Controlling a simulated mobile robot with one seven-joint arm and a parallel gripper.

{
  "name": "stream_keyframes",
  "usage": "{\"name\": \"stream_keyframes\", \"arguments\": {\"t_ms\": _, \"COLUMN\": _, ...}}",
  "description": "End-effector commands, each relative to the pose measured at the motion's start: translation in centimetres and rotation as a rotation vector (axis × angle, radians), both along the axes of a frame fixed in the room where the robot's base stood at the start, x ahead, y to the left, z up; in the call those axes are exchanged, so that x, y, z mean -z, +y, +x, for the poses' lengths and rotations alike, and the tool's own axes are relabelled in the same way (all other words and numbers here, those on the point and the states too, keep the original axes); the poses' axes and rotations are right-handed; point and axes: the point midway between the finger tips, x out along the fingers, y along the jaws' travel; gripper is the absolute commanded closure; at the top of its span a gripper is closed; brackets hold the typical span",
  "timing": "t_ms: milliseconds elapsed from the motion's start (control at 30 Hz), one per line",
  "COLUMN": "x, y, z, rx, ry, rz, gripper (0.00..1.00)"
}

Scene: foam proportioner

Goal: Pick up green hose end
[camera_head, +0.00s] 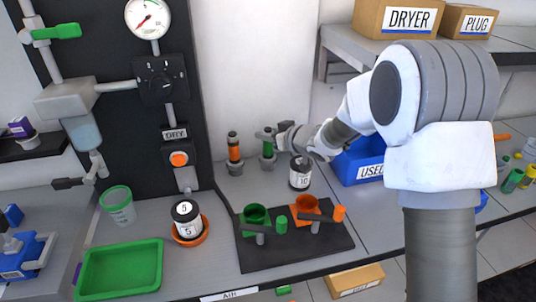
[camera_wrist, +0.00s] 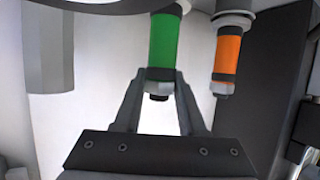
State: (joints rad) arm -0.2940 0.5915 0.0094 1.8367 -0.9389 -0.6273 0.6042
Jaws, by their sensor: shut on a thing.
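The green hose end (camera_head: 267,143) stands upright in a grey base at the back of the bench, right of the orange hose end (camera_head: 234,152). In the wrist view the green hose end (camera_wrist: 165,45) is a green-banded cylinder with dark parts above and below. My gripper (camera_head: 278,138) reaches it from the right. In the wrist view the fingers of my gripper (camera_wrist: 159,80) close around the lower part of the green hose end. The orange hose end (camera_wrist: 228,55) is beside it, apart from the fingers. Whether the green one is clear of its base is hard to tell.
A canister marked 10 (camera_head: 300,174) stands just below my arm. A blue bin (camera_head: 360,160) is behind my arm. A dark mat (camera_head: 290,250) with green and orange cups lies in front. A green tray (camera_head: 120,270) is at front left.

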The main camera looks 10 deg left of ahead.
Motion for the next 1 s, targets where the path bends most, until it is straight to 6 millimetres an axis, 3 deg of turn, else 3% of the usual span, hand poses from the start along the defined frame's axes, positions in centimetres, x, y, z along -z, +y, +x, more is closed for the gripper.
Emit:
{"name": "stream_keyframes", "arguments": {"t_ms": 367, "x": -0.5, "y": 0.0, "z": 0.0, "rx": 0.000, "ry": -0.002, "rz": 0.001, "gripper": 1.00}}
{"name": "stream_keyframes", "arguments": {"t_ms": 567, "x": -2.6, "y": 0.0, "z": 0.1, "rx": 0.001, "ry": -0.004, "rz": 0.003, "gripper": 1.00}}
{"name": "stream_keyframes", "arguments": {"t_ms": 667, "x": -4.6, "y": 0.0, "z": 0.1, "rx": 0.000, "ry": -0.005, "rz": 0.002, "gripper": 1.00}}
{"name": "stream_keyframes", "arguments": {"t_ms": 1000, "x": -8.8, "y": -7.4, "z": -0.6, "rx": 0.005, "ry": -0.002, "rz": 0.001, "gripper": 1.00}}
